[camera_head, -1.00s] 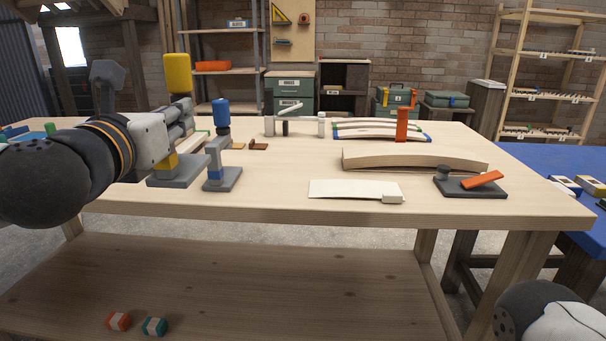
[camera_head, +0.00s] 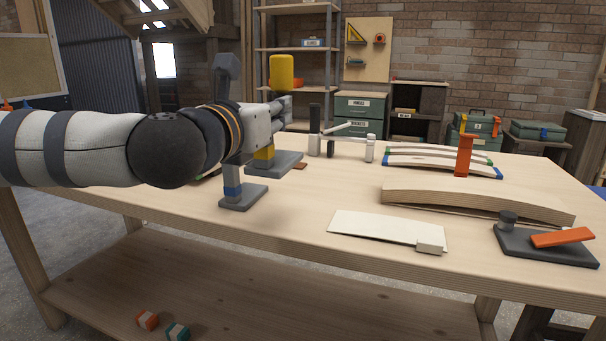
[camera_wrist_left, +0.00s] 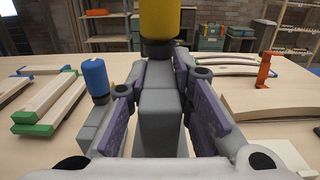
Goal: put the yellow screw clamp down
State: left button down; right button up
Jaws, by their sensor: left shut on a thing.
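The yellow screw clamp has a yellow handle (camera_head: 282,73), a yellow band and a flat grey base (camera_head: 283,161). My left gripper (camera_head: 283,104) is shut on its upright grey body. In the left wrist view the two fingers (camera_wrist_left: 158,95) press on the grey body from both sides, below the yellow handle (camera_wrist_left: 160,18). The clamp is upright over the workbench (camera_head: 300,215); I cannot tell whether its base touches the top. The blue clamp (camera_head: 243,194) stands nearer and left of it, its upper part hidden by my arm; its blue handle shows in the wrist view (camera_wrist_left: 96,78). My right gripper is out of view.
Behind and right of the held clamp is a white-posted fixture (camera_head: 370,149). Curved laminated strips (camera_head: 440,162) with an orange clamp (camera_head: 464,156), a curved wooden block (camera_head: 470,200), a pale board (camera_head: 385,228) and a dark plate (camera_head: 545,246) lie to the right. The bench's front middle is clear.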

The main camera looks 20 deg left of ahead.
pick_arm(q)
jog(key=w+d+f+b, duration=0.1)
jog(key=w+f, duration=0.7)
jog(key=f, duration=0.2)
jog(key=shift+w+d+f, duration=0.15)
jog(key=shift+w+d, duration=0.15)
jog(key=shift+w, duration=0.05)
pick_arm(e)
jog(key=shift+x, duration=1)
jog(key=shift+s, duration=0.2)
pick_arm(q)
jog(key=shift+f+b, duration=0.2)
jog(key=shift+b, duration=0.15)
jog(key=c, duration=1.8)
grip_release()
jog(key=shift+f, duration=0.2)
jog(key=o, duration=0.4)
jog(key=shift+r, duration=0.1)
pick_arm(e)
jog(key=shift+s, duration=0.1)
